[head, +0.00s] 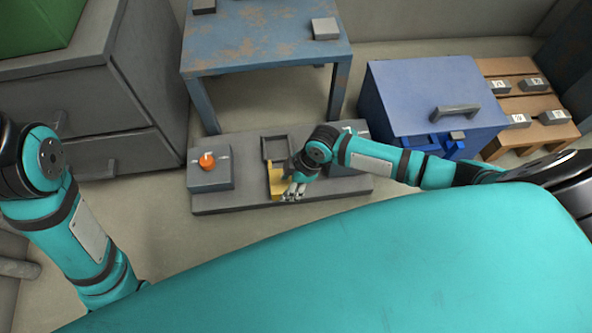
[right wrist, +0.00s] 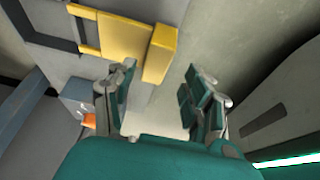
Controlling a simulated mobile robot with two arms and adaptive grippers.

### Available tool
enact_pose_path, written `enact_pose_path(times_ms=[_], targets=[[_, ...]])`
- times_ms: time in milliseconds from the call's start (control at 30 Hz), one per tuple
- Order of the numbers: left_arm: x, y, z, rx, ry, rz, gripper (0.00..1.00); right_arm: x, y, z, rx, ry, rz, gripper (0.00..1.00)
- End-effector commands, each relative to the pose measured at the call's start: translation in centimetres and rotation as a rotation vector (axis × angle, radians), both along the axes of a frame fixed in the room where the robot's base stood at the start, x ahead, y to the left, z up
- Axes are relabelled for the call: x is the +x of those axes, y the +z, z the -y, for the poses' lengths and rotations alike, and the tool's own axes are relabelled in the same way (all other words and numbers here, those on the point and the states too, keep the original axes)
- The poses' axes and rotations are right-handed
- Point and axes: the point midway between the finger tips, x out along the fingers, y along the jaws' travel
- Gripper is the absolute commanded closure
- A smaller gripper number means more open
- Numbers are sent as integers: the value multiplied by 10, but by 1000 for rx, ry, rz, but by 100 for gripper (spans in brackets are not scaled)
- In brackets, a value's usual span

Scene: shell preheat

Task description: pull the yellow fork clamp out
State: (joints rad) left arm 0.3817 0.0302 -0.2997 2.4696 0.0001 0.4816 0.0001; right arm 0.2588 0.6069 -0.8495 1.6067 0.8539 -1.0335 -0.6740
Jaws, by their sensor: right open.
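The yellow fork clamp (head: 274,181) lies on the grey base plate (head: 345,188), against a dark square frame (head: 275,147). My right gripper (head: 293,192) covers part of it. In the right wrist view the clamp (right wrist: 122,36) shows a flat plate, with its prongs at the dark frame (right wrist: 45,30), and a raised block handle (right wrist: 159,53) at its near end. My right gripper (right wrist: 162,72) is open and empty, its fingertips on either side of the handle in the picture. I cannot tell whether they touch it. My left arm shows at the left, but not its gripper.
A grey box with an orange knob (head: 207,161) stands at the plate's left end. Behind is a worn blue table (head: 265,45). Grey drawers (head: 85,95) stand left. A blue case (head: 430,95) and wooden rack (head: 520,105) stand right.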

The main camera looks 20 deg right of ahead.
Motion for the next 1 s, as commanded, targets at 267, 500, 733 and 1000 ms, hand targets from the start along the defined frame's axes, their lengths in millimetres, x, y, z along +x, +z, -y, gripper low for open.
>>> enact_pose_path(times_ms=[267,500,733,1000], targets=[[0,0,0,0,0,0,60,-7,54,23,-2,2,-1,48],[0,0,0,0,0,0,60,-10,76,31,0,0,-3,48],[0,0,0,0,0,1,60,-11,79,31,0,1,-4,48],[0,0,0,1,0,1,60,-10,78,31,0,1,-4,48]])
